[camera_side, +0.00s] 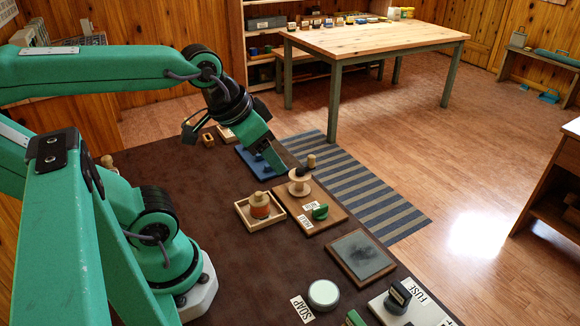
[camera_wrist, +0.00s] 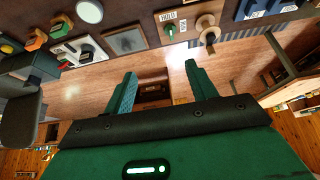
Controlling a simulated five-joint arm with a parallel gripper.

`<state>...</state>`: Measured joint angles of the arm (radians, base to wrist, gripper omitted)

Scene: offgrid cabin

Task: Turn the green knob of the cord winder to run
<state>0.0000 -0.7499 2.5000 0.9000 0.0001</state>
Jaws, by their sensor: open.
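The cord winder is a brown board (camera_side: 333,219) with a pale wooden spool (camera_side: 299,187) at its back corner and a green knob (camera_side: 320,212) near its right side. Two small white labels lie beside the knob; their words are too small to read surely in the side view. In the wrist view the green knob (camera_wrist: 170,28) sits below a label that seems to read HOLD, beside the spool (camera_wrist: 207,22). My gripper (camera_wrist: 161,85) is open and empty. In the side view my gripper (camera_side: 275,165) hangs behind and left of the spool, apart from the knob.
A wooden tray (camera_side: 244,218) with an orange-banded spool stands left of the winder. A blue board (camera_side: 256,163) lies behind. A framed dark slate (camera_side: 360,256), a soap tin (camera_side: 323,294) and a fuse panel (camera_side: 417,310) sit in front. Bare brown mat lies left of the tray.

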